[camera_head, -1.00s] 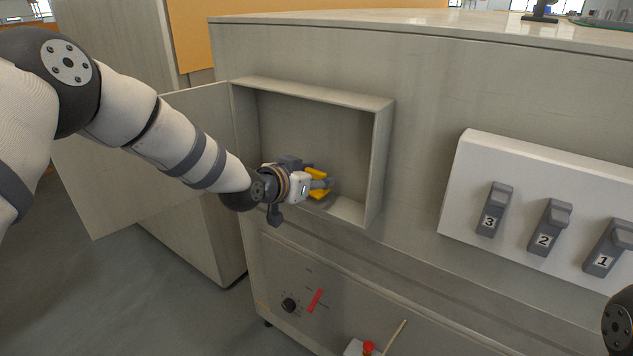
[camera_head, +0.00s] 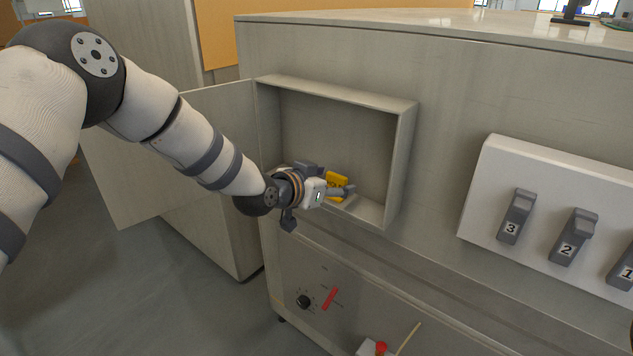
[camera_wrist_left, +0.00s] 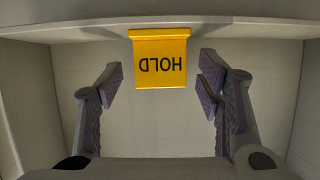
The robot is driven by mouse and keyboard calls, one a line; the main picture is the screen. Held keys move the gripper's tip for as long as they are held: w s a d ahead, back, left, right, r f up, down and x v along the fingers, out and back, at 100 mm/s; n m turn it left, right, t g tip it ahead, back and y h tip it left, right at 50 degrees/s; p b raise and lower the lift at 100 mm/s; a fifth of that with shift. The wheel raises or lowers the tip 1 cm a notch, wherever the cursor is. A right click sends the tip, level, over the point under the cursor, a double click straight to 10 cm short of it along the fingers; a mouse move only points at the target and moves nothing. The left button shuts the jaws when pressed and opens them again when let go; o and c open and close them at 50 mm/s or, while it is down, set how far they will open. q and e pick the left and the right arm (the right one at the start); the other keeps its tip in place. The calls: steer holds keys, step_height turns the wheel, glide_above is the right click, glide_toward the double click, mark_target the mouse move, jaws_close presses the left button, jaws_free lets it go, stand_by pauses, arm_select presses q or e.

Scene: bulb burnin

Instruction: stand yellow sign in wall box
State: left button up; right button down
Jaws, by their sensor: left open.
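The yellow sign (camera_wrist_left: 160,58), lettered HOLD, is in the wall box (camera_head: 337,130). In the left wrist view its lettering is upside down and it sits between the open fingers of my left gripper (camera_wrist_left: 160,85), with a gap on each side. In the head view the sign (camera_head: 337,183) shows just beyond the fingers, low in the box near its floor, and is partly hidden by my left gripper (camera_head: 345,192). The box door (camera_head: 175,150) stands open to the left. My right gripper is not in view.
A white panel with numbered grey switches (camera_head: 515,215) is on the cabinet wall to the right. Below the box are a black knob (camera_head: 304,302), a red mark (camera_head: 330,299) and a red button (camera_head: 381,347). The box's right side is empty.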

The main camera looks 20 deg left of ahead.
arm_select(q)
steer(key=r+p+v, duration=0.1)
steer(key=p+v, duration=0.1)
steer(key=v, duration=0.7)
steer(key=s+d+f+n+g+y, duration=0.15)
steer(key=s+f+g, duration=0.65)
steer(key=s+f, duration=1.4)
steer(key=s+a+f+n+g+y, duration=0.1)
steer(key=s+a+f+g, duration=0.1)
steer(key=s, duration=1.1)
steer(key=s+a+f+n+g+y, duration=0.1)
steer(key=s+g, duration=0.4)
steer(key=s, duration=0.9)
step_height(320, 180, down, 2)
steer(key=shift+s+a+f+n+y, duration=0.1)
steer(key=shift+s+a+n+y, duration=0.05)
steer(key=shift+a+n+y, duration=0.3)
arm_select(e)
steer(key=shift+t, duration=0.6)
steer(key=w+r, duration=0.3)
arm_select(q)
steer(key=shift+a, duration=0.1)
